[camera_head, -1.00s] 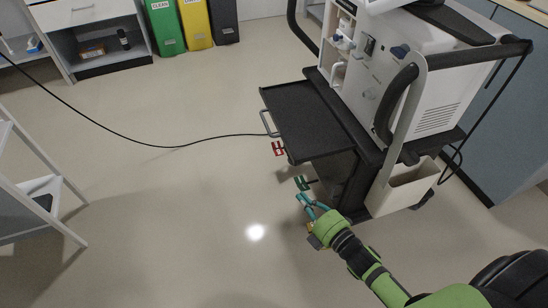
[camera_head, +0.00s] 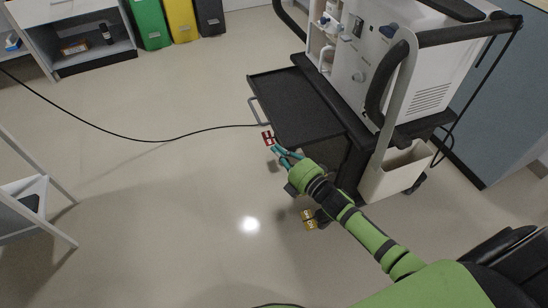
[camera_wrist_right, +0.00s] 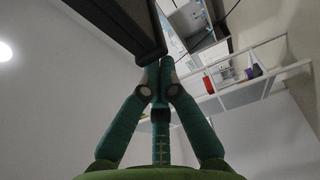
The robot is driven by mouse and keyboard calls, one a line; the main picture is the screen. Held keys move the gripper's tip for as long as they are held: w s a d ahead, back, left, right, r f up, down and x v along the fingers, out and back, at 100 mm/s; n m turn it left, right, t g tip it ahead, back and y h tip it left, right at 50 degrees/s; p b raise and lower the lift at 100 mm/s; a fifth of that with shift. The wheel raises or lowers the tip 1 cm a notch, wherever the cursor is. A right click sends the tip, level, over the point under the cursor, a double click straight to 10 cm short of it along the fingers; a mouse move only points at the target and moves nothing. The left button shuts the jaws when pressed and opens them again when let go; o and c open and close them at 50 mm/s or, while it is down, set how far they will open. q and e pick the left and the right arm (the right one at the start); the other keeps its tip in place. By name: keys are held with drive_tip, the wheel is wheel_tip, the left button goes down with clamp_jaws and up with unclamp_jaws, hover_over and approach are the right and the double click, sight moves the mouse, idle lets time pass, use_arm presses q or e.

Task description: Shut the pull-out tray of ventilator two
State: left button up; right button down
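The ventilator (camera_head: 418,75) is a white unit on a dark cart at the upper right in the head view. Its black pull-out tray (camera_head: 296,103) sticks out to the left, with a grey bar handle (camera_head: 258,110) on its outer edge. My right gripper (camera_head: 276,151) is at the tray's near outer corner. In the wrist view its teal fingers (camera_wrist_right: 160,64) meet at the tips, with nothing seen between them. A dark edge (camera_wrist_right: 125,22), apparently the tray's, is close beyond the tips; contact is unclear. My left gripper is out of view.
A red tag-like part (camera_head: 268,138) is just beyond my fingertips, and yellow ones (camera_head: 308,218) lie below my forearm. A black cable (camera_head: 150,139) runs to the tray area. A white shelf rack (camera_head: 30,205) stands at left.

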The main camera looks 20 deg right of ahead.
sight(312, 141)
drive_tip(key=shift+d, duration=0.25)
drive_tip(key=d+b, duration=0.1)
drive_tip(key=d, duration=0.8)
drive_tip(key=shift+d+f, duration=0.1)
drive_tip(key=shift+d, duration=0.5)
drive_tip(key=shift+a, duration=0.1)
